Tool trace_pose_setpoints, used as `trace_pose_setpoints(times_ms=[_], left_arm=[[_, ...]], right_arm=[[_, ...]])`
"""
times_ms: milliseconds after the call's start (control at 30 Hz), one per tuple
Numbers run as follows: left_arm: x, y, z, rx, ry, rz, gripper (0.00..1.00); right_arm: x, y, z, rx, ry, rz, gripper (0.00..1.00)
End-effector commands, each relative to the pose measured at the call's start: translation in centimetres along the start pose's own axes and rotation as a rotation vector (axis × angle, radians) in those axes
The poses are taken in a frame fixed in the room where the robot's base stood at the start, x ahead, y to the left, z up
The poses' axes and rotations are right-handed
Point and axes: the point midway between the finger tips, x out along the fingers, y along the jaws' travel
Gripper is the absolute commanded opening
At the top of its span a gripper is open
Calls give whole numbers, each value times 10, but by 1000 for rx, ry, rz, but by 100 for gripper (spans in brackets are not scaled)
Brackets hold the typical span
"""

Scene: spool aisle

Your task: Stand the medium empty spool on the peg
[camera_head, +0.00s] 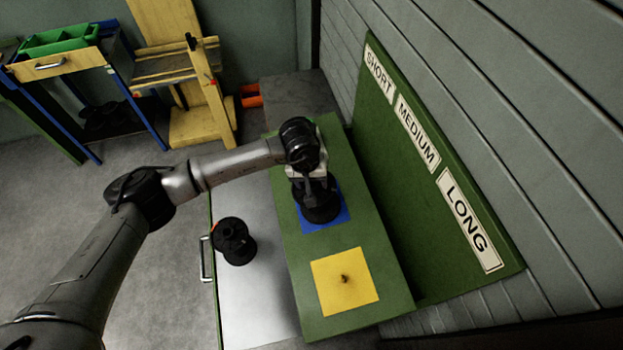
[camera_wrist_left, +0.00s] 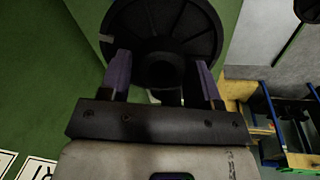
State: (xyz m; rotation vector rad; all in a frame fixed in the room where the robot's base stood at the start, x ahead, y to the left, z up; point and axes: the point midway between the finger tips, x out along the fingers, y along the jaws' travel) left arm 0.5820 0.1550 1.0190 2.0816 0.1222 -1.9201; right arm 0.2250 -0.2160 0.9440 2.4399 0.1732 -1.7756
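A black spool (camera_head: 322,207) stands on the blue square (camera_head: 340,214) of the green board, below my left gripper (camera_head: 316,184). The peg there is hidden, so I cannot tell how far the spool sits on it. In the left wrist view the spool's wide flange (camera_wrist_left: 165,22) lies beyond the fingers, and its round end lies between them. My left gripper's fingers (camera_wrist_left: 162,82) are wide apart, with a visible gap on the left side; the gripper looks open around the spool. My right gripper is in neither view.
Another black spool (camera_head: 234,241) stands on the grey metal surface (camera_head: 262,293) left of the board. A yellow square (camera_head: 362,293) with a small peg is at the near end. A green sign panel (camera_head: 391,165) reading SHORT, MEDIUM, LONG rises on the right.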

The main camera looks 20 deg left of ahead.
Motion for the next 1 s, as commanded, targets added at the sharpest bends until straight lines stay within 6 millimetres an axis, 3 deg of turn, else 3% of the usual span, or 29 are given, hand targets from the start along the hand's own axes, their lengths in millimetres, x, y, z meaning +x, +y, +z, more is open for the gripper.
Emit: trace_pose_setpoints(times_ms=[200, 567, 1000], left_arm=[[0, 0, 0, 0, 0, 0, 78], [-8, 0, 0, 1, 1, 0, 78], [-90, 0, -1, 1, 4, 1, 78]], right_arm=[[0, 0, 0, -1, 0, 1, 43], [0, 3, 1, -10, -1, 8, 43], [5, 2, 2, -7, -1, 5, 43]])
